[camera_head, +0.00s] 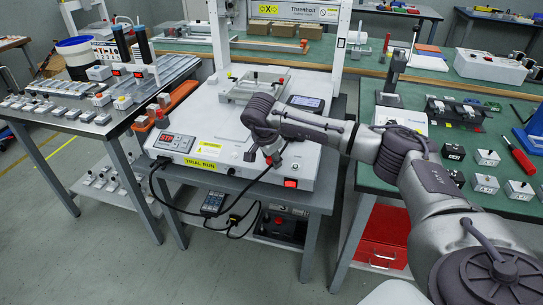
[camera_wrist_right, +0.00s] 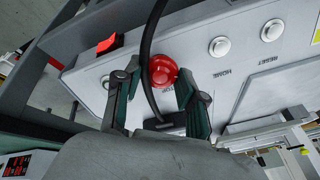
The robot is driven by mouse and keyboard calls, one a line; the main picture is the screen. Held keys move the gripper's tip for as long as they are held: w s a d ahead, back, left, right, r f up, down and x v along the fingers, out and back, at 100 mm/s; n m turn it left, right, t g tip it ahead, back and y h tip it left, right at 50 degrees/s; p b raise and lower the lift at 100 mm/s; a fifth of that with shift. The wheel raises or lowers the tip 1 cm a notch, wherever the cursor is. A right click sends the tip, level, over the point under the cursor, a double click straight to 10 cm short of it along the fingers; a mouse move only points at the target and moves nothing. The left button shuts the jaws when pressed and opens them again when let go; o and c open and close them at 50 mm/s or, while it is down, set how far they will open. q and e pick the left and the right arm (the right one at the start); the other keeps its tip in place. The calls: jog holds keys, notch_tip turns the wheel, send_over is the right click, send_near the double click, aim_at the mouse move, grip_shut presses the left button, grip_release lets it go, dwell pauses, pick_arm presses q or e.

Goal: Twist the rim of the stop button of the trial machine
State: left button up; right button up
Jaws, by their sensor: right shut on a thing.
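The trial machine (camera_head: 228,118) is a white bench unit with a yellow TRIAL RUN label on its front. In the wrist view its front panel (camera_wrist_right: 225,62) carries a round red stop button (camera_wrist_right: 161,69). My right gripper (camera_wrist_right: 158,75) has one finger on each side of the button and is shut on its rim. In the head view the right gripper (camera_head: 268,155) is at the machine's front edge and mostly hides the button. My left gripper is in neither view.
A black cable (camera_wrist_right: 147,45) runs across the panel close to the button. Two white buttons, HOME and RESET (camera_wrist_right: 272,30), lie to the right, and a red rocker switch (camera_wrist_right: 106,44) to the left. Benches with parts stand on both sides of the machine.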

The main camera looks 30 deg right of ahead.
jog(key=shift+m, duration=1.1)
jog(key=o, duration=1.2)
jog(key=shift+c, duration=0.2)
jog(key=shift+r, duration=0.1)
jog(key=v, duration=1.1)
jog(key=shift+a+r, duration=0.25)
jog(key=shift+r, duration=0.1)
